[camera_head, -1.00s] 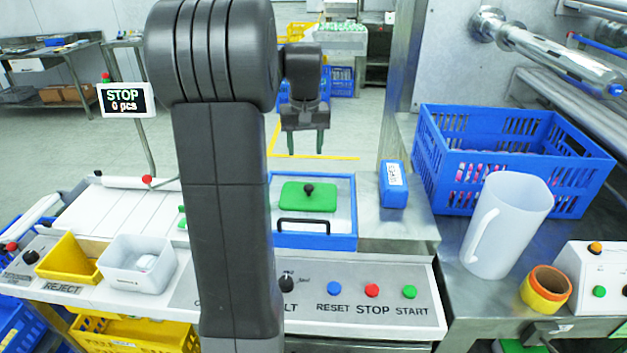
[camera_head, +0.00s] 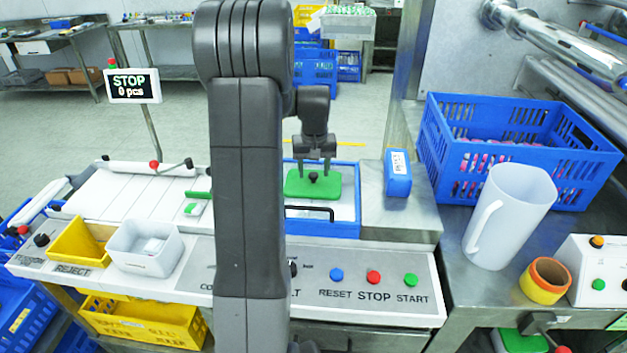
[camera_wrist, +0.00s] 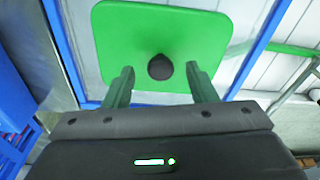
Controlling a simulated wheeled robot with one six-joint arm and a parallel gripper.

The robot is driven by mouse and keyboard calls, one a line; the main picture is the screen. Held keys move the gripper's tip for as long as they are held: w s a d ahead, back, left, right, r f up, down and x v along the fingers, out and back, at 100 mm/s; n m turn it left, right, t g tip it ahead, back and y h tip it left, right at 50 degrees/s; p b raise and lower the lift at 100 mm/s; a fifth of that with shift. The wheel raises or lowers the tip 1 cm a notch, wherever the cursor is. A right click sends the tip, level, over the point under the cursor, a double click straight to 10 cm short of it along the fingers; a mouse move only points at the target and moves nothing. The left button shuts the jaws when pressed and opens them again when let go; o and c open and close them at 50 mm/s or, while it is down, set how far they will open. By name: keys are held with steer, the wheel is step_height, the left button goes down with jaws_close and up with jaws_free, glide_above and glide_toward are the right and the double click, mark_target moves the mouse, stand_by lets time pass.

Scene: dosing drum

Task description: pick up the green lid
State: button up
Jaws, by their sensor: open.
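The green lid (camera_head: 297,185) is a flat rounded plate with a black knob (camera_head: 313,177) in its middle. It lies inside a blue-framed hatch (camera_head: 321,229) with a black bar handle on the machine. The lid also shows in the wrist view (camera_wrist: 120,45), with its knob (camera_wrist: 160,67) just beyond the fingertips and between their lines. My gripper (camera_head: 315,169) points down over the lid, its fingers apart and empty. In the wrist view my gripper (camera_wrist: 161,80) has one finger on each side of the knob's line. I cannot tell the exact height gap.
A blue box (camera_head: 398,173) stands right of the hatch. Farther right are a blue crate (camera_head: 445,190), a white jug (camera_head: 510,215) and an orange-yellow ring (camera_head: 545,281).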

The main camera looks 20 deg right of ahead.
steer(key=shift+f, duration=0.65)
steer(key=c, duration=1.1)
